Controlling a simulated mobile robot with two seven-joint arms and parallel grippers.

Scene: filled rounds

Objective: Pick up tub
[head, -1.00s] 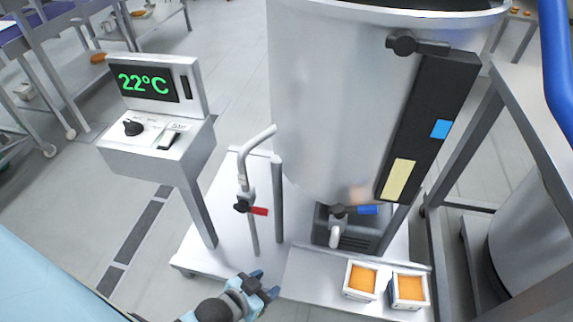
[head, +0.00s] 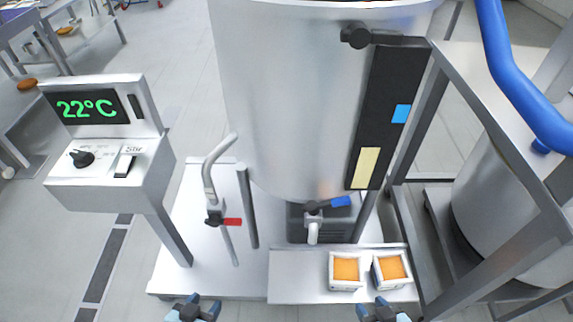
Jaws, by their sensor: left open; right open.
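Two small white square tubs with orange contents stand side by side on the low metal shelf in front of the vat. The left tub (head: 346,270) and the right tub (head: 390,268) are both upright, with a narrow gap between them. My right gripper (head: 382,302) is open and empty at the bottom edge, in front of the right tub and apart from it. My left gripper (head: 195,300) is open and empty at the bottom edge, well to the left of both tubs, by the platform's front edge. The lower parts of both grippers are cut off.
A large steel vat (head: 285,100) with a blue-handled tap (head: 318,207) stands behind the shelf (head: 300,268). A bent pipe with a red handle (head: 232,222) and a 22°C control box (head: 105,170) stand left. A metal frame (head: 400,220) rises at right.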

